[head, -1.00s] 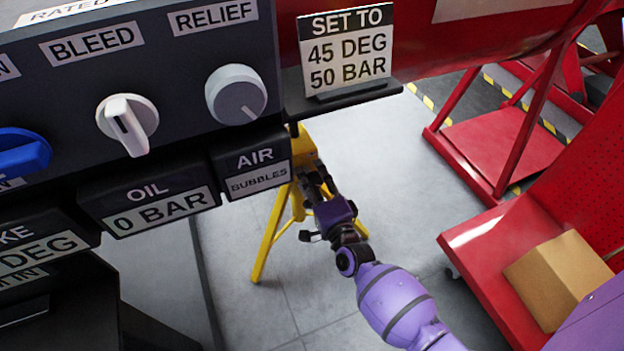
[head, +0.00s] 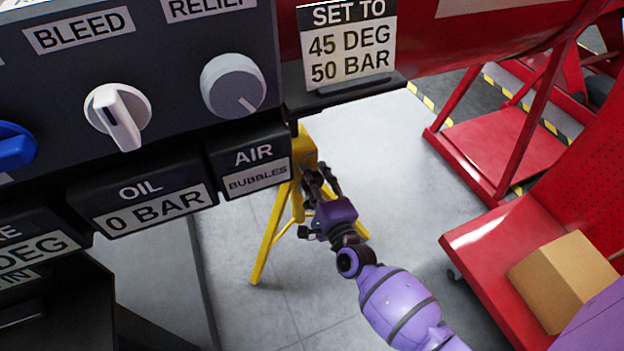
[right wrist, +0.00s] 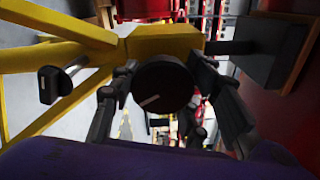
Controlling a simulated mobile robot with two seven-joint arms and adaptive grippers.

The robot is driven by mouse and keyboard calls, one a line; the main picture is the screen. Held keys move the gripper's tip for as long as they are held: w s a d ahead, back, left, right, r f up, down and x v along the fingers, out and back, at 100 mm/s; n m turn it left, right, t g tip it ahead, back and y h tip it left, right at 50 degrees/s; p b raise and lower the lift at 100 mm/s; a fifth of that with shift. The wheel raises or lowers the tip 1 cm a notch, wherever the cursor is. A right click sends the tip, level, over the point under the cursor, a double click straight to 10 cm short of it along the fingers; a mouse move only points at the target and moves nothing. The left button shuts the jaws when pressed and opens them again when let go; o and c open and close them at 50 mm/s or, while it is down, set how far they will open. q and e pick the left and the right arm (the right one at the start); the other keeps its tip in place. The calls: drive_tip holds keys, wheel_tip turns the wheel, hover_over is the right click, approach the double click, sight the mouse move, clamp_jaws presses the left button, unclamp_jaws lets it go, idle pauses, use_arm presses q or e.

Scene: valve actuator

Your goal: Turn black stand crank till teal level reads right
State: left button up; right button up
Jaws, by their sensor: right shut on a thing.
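A yellow stand (head: 305,147) rises from the floor behind the dark panel in the head view; its yellow body also shows in the right wrist view (right wrist: 160,45). My right gripper (head: 320,180) is at the stand's upper part. In the right wrist view, its fingers (right wrist: 160,105) are shut on a round black knob (right wrist: 165,85) with a pale line on its face. A black handle (right wrist: 52,84) on a grey shaft juts out at the left of that view, apart from the fingers. I see no teal level. My left gripper is out of view.
The dark panel (head: 170,75) fills the upper left, with a white BLEED knob (head: 118,116), a grey RELIEF knob (head: 233,84) and an OIL display reading 0 BAR (head: 143,207). A sign (head: 347,50) reads 45 DEG, 50 BAR. A red cart (head: 480,235) carries a cardboard box (head: 562,280).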

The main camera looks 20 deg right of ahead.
drive_tip(key=shift+d+f, duration=0.1)
drive_tip(key=shift+f, duration=0.1)
drive_tip(key=o, duration=1.1)
drive_tip(key=shift+c, duration=0.2)
drive_tip(key=shift+o, duration=0.5)
drive_tip(key=s, duration=1.2)
drive_tip(key=shift+d, duration=0.15)
